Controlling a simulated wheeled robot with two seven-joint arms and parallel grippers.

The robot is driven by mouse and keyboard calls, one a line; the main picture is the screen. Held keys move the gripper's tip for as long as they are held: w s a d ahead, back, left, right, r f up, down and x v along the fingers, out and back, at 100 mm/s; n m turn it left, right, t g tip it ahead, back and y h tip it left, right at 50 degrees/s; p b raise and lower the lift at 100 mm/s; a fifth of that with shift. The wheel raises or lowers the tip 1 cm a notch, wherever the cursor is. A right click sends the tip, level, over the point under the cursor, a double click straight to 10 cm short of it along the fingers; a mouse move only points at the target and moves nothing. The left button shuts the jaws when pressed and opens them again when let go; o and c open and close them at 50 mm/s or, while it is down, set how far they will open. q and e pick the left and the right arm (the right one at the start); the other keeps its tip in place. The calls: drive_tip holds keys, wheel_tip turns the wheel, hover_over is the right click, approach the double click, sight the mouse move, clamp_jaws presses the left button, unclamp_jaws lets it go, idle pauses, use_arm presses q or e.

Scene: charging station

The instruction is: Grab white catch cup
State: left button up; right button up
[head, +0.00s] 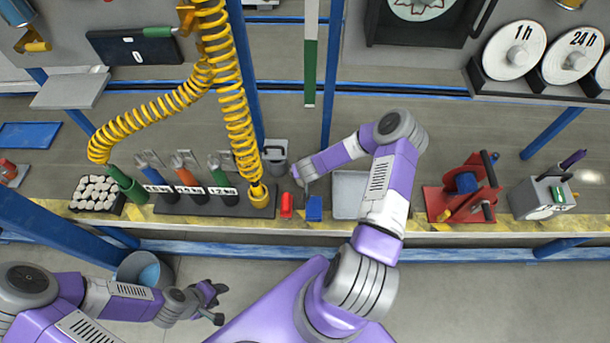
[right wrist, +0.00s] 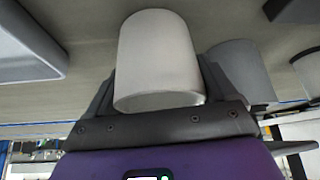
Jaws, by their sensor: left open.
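The white catch cup (right wrist: 157,55) stands out large in the right wrist view, between the two fingers of my right gripper (right wrist: 160,92). A dark finger flanks it closely on each side; I cannot tell whether they press on it. In the head view my right gripper (head: 302,177) is small and partly hidden by its own arm, low over the workbench, and I cannot make out the cup there. My left gripper (head: 216,302) is open and empty, in front of the bench, far from the cup.
A grey container (head: 275,155) stands just left of my right gripper. A yellow coiled hose (head: 232,90) hangs at left. A bucket (head: 140,272) stands near my left arm.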

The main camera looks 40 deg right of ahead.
drive_tip(key=shift+c, duration=0.7)
